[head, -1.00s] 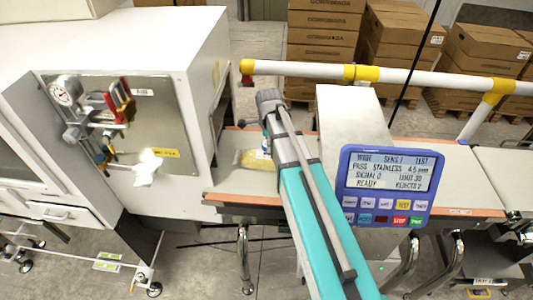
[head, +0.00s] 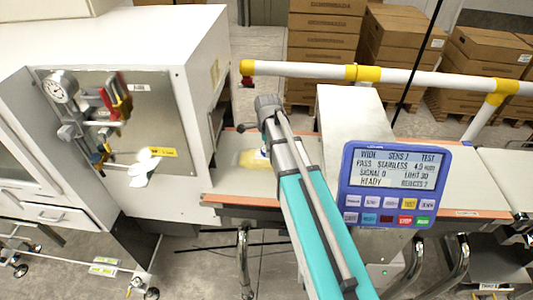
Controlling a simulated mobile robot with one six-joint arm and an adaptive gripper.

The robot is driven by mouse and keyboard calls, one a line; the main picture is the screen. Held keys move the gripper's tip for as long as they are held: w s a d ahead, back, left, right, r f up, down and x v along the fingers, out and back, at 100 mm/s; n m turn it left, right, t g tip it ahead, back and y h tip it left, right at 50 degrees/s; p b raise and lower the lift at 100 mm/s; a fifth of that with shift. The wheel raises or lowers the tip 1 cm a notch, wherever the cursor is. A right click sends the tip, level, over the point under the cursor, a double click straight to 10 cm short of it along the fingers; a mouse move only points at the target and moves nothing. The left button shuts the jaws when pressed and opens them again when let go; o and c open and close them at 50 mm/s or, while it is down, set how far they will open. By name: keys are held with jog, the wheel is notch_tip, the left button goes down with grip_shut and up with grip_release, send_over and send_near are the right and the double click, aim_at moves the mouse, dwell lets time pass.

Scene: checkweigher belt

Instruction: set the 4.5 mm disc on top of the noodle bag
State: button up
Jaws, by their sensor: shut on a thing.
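The noodle bag (head: 249,159) is a pale yellow pack lying on the belt, left of my arm. My arm reaches over the belt from the lower right and covers the bag's right side. My gripper (head: 263,153) shows only as a small pale and dark bit at the arm's left edge, over or beside the bag. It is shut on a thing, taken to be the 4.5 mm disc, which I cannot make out. I cannot tell whether the disc touches the bag.
A blue control panel (head: 396,188) reads stainless, READY, and stands right of my arm by a metal housing (head: 348,118). A white rail with yellow joints (head: 300,69) runs behind the belt (head: 228,183).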

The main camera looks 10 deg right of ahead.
jog(key=shift+f, duration=0.4)
jog(key=shift+f, duration=0.1)
jog(key=o, duration=1.1)
notch_tip(320, 180, up, 12)
jog(key=p, duration=1.1)
jog(key=shift+p, duration=0.4)
